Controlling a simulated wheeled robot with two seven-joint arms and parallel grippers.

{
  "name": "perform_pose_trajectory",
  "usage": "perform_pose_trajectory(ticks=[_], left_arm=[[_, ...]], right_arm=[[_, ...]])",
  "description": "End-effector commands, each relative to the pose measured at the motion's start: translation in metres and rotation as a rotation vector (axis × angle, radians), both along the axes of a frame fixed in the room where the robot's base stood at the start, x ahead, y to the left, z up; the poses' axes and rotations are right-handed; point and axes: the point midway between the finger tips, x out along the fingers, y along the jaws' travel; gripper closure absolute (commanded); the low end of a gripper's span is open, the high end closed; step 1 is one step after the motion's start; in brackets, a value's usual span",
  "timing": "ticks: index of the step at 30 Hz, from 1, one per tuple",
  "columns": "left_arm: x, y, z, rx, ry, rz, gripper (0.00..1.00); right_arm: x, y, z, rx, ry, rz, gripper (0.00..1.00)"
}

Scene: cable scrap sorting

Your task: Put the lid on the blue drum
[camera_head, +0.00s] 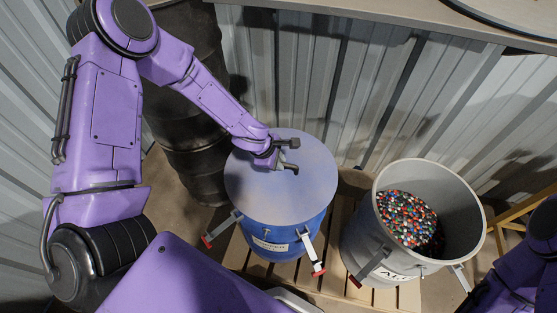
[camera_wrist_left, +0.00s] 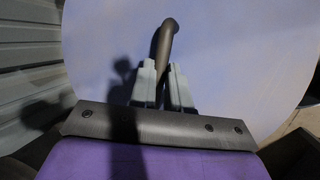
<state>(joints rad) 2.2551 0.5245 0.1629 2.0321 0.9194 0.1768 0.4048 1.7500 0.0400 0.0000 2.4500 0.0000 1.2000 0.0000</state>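The blue drum (camera_head: 267,239) stands upright on a pallet in the head view. The lid (camera_head: 255,182), a round pale blue-violet disc, lies over its mouth and hides the inside. I cannot tell whether it is fully seated. My left gripper (camera_head: 289,157) is above the lid's middle. In the left wrist view, the gripper's grey fingers (camera_wrist_left: 164,86) are close together around the lid's dark curved handle (camera_wrist_left: 166,38), with the lid's face (camera_wrist_left: 240,60) behind. My right gripper is out of view; only part of my right arm shows at the lower right.
A grey drum (camera_head: 358,243) with multicoloured granules (camera_head: 408,222) stands open to the right. A dark drum (camera_head: 197,165) stands behind at the left. Open clamps with red ends (camera_head: 318,270) stick out from the blue drum. A corrugated wall (camera_head: 300,90) is close behind.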

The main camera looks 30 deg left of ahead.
Motion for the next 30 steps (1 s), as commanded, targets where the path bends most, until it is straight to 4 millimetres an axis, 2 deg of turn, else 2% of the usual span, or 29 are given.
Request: perform_pose_trajectory(ticks=[1, 3, 4, 11, 14, 24, 30], left_arm=[[0.001, 0.0, 0.001, -0.001, -0.003, -0.001, 0.8], [0.001, 0.0, 0.001, 0.0, -0.002, -0.001, 0.58], [0.001, 0.0, 0.001, 0.0, -0.002, -0.001, 0.54], [0.0, 0.0, 0.0, 0.001, 0.001, 0.0, 0.54], [-0.001, 0.001, 0.006, 0.001, -0.001, -0.001, 0.54], [-0.027, 0.016, 0.078, 0.001, -0.004, 0.0, 0.54], [-0.036, 0.021, 0.097, 0.001, -0.002, 0.0, 0.54]], right_arm=[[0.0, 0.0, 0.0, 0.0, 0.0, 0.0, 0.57], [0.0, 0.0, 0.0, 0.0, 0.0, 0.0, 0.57], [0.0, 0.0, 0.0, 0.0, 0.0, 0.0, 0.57], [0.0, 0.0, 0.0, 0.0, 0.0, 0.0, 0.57], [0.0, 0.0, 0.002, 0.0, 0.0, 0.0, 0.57], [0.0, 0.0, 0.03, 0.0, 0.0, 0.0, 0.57], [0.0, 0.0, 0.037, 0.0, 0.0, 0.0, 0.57]])
